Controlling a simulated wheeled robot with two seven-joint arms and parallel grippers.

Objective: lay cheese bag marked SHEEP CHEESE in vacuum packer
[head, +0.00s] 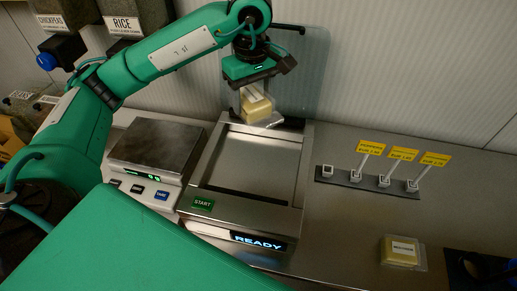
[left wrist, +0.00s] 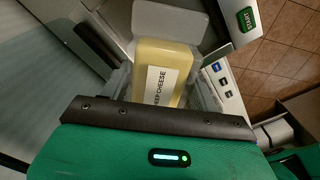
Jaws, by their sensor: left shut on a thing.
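My left gripper (head: 257,82) is shut on a clear bag with a yellow cheese block (head: 257,108) and holds it over the back edge of the vacuum packer. In the left wrist view the bag (left wrist: 163,75) has a white label; "EEP CHEESE" can be read and its start is hidden by a dark gripper finger. The vacuum packer (head: 297,198) is a steel box with an open, empty chamber, a green START button (head: 203,204) and a display (head: 258,241) reading READY. My right gripper is not in view.
A scale (head: 157,146) stands left of the packer. Another yellow cheese bag (head: 402,251) lies on the counter at the right, its label too small to read. A dark rail (head: 350,178) with yellow price signs stands right of the packer. Bare counter (head: 335,235) lies between.

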